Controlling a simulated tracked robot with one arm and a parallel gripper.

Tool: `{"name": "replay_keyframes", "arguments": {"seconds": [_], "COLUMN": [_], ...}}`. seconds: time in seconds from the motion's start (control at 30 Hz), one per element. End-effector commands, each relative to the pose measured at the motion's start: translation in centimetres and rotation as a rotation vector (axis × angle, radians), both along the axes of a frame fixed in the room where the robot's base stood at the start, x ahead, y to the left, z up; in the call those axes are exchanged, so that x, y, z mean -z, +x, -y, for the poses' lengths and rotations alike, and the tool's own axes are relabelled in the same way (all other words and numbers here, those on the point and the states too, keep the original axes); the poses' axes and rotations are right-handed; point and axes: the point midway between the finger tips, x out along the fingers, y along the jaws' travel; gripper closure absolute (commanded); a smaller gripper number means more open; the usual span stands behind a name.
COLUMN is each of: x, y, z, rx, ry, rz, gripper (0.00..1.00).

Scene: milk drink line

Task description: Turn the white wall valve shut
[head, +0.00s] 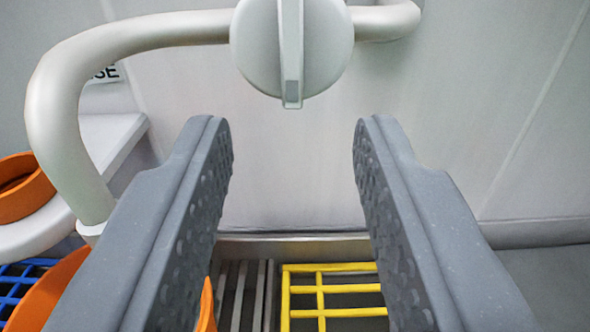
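The white wall valve (258,50) is at the top middle of the head view, a round knob with a raised straight grip bar (291,50) pointing up and down. Its top edge is cut off by the frame. It sits on a white pipe (150,35) in front of the wall. My gripper (293,130) is open and empty, its two grey fingers apart. In the picture, the fingertips are just below the valve, one to each side. I see no contact with it.
A white ledge (105,135) with an orange ring (22,188) is at the left. Another orange object (45,290) is partly behind the left finger. A blue grid (20,285), a grey slatted grate (240,290) and a yellow grid (330,268) lie below. The wall between my fingers is bare.

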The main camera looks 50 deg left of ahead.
Motion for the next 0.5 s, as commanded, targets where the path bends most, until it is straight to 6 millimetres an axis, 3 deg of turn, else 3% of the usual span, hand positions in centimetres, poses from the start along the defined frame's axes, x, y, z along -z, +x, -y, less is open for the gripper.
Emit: {"name": "replay_keyframes", "arguments": {"seconds": [0.2,0.5], "x": [0.1,0.1], "y": [-1.8,-2.5], "z": [2.4,3.0], "rx": [0.004,0.002], "ry": [-0.001,0.001], "rz": [-0.002,-0.001], "gripper": [0.66,0.66]}}
